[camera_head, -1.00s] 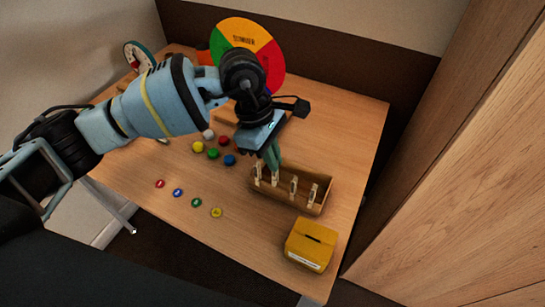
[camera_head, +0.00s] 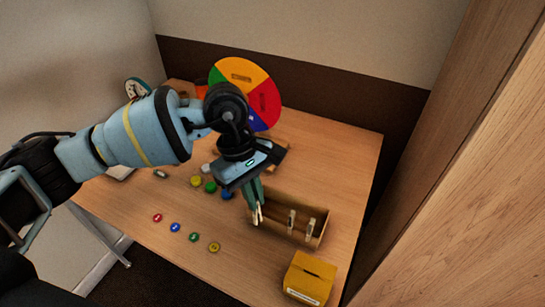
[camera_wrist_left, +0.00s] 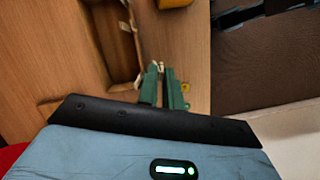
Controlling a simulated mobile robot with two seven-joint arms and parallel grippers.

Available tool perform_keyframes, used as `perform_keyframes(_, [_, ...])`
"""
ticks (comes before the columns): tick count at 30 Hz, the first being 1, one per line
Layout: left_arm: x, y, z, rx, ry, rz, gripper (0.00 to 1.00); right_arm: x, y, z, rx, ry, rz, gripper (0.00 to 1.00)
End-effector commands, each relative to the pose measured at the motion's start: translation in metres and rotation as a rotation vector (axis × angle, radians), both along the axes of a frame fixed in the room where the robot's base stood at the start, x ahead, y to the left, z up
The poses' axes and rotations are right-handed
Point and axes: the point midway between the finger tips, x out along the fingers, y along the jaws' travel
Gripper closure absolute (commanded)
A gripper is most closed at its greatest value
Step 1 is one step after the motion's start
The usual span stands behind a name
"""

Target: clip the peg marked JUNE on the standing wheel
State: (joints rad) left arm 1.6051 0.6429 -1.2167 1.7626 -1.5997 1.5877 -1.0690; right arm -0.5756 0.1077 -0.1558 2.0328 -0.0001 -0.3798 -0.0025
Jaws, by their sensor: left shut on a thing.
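The standing wheel (camera_head: 268,100), with orange, green, red and blue sectors, stands upright at the back of the table, partly hidden behind my left arm. My left gripper (camera_head: 256,203) points down at the left end of the wooden tray and is shut on a pale wooden peg (camera_head: 256,217). In the left wrist view the green fingers (camera_wrist_left: 165,85) have the pale peg tip (camera_wrist_left: 160,66) at their ends. I cannot read a mark on it. More pegs stand in the tray, one in its middle (camera_head: 291,220) and one farther right (camera_head: 309,230). My right gripper is out of view.
The wooden tray (camera_head: 322,228) is right of my gripper, with a yellow slotted box (camera_head: 310,278) in front. Coloured balls (camera_head: 210,187) lie left of the gripper, and several small discs (camera_head: 175,227) lie nearer the front edge. A clock (camera_head: 137,88) stands at back left.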

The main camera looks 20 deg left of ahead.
Motion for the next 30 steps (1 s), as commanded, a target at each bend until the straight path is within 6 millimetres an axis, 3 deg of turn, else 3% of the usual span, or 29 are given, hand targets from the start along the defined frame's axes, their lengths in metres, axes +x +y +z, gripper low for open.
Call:
perform_keyframes(9, [-0.052,0.048,0.002,0.004,-0.001,-0.590,1.00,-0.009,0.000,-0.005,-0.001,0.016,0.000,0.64])
perform_keyframes(15, [-0.080,0.071,0.003,0.001,0.000,-0.879,1.00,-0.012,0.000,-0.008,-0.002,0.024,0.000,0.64])
perform_keyframes(21, [-0.093,0.081,0.004,0.000,0.001,-1.001,1.00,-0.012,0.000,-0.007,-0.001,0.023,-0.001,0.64])
perform_keyframes(30, [-0.093,0.081,0.003,-0.001,-0.001,-1.011,1.00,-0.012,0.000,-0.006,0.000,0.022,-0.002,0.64])
